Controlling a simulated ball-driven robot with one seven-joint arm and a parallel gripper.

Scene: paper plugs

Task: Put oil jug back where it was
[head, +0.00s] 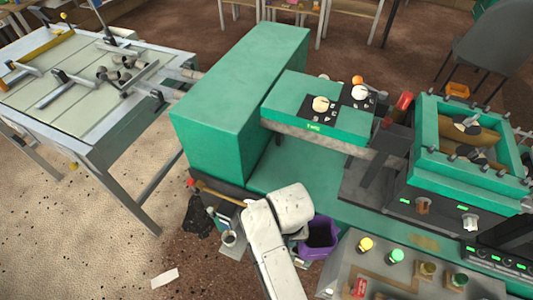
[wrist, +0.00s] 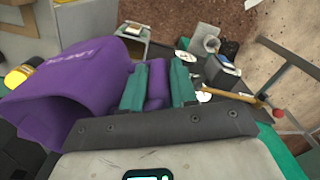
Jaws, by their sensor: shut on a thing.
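The oil jug is a purple, open-topped vessel (head: 321,236) in the head view, just right of my white arm. In the wrist view the jug (wrist: 85,82) fills the left side, tilted, with its wide dark mouth towards the lower left. My gripper (wrist: 158,84) has two teal fingers closed on a purple part of the jug, which looks like its handle. In the head view my arm hides the fingers. I cannot tell whether the jug touches anything below it.
A green machine (head: 240,95) stands behind my arm. A wooden-handled tool (wrist: 232,95) and a grey cup (wrist: 206,43) lie near the jug. A yellow-capped jar (wrist: 20,75) stands to its left. A table (head: 80,90) is at the left, with open floor in front.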

